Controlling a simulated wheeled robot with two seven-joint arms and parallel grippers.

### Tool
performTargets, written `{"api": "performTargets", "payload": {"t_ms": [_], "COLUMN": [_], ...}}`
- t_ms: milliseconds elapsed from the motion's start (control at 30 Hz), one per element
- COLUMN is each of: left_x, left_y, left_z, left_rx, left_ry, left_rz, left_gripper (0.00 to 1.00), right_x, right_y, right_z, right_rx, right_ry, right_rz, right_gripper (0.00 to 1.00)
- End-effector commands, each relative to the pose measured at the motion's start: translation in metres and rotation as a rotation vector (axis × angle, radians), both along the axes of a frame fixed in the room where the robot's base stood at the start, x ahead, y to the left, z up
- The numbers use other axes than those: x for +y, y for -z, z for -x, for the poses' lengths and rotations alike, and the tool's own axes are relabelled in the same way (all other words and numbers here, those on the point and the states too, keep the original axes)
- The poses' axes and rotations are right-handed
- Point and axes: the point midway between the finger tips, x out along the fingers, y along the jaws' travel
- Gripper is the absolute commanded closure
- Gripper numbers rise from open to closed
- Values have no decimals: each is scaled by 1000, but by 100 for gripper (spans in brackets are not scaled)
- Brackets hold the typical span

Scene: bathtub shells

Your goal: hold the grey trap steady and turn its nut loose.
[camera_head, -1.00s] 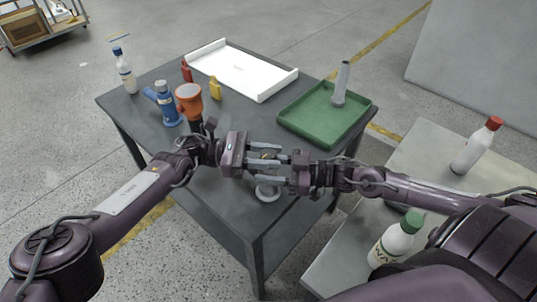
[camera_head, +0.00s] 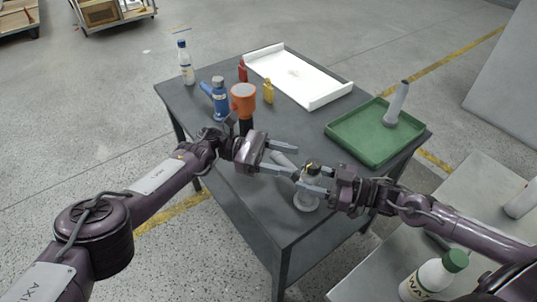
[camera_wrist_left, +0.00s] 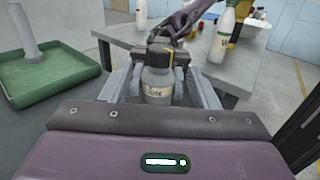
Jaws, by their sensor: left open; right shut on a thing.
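The grey trap (camera_head: 306,200) stands upright near the front of the dark table, with a wide round foot and a dark nut with a yellowish mark on top. In the left wrist view the trap body (camera_wrist_left: 158,86) carries a label, and the dark nut (camera_wrist_left: 160,53) sits above it. My right gripper (camera_head: 306,178) is shut on the trap's upper part from the right; its fingers hide some of it. My left gripper (camera_head: 296,160) is open on the left side, its fingers pointing at the trap. A grey tube slants between its fingers; whether it joins the trap is unclear.
A green tray (camera_head: 350,151) with a grey pipe (camera_head: 397,103) is at the right. A white tray (camera_head: 270,70) lies at the back.

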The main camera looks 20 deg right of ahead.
Motion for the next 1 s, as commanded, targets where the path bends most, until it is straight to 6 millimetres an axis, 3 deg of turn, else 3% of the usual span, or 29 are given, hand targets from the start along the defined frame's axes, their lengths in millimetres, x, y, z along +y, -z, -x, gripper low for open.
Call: {"api": "performTargets", "payload": {"t_ms": [67,400,1000], "left_x": [16,36,37], "left_y": [0,1,5], "left_z": [-12,-24,-23], "left_rx": [-1,-1,53], "left_ry": [-4,1,-12], "left_rz": [-1,-3,-2], "left_gripper": [45,45,44], "right_x": [0,0,0], "right_y": [0,0,0], "right_z": [0,0,0], "right_rx": [0,0,1], "right_ry": [0,0,0], "right_rz": [0,0,-1], "right_gripper": [81,81,81]}}
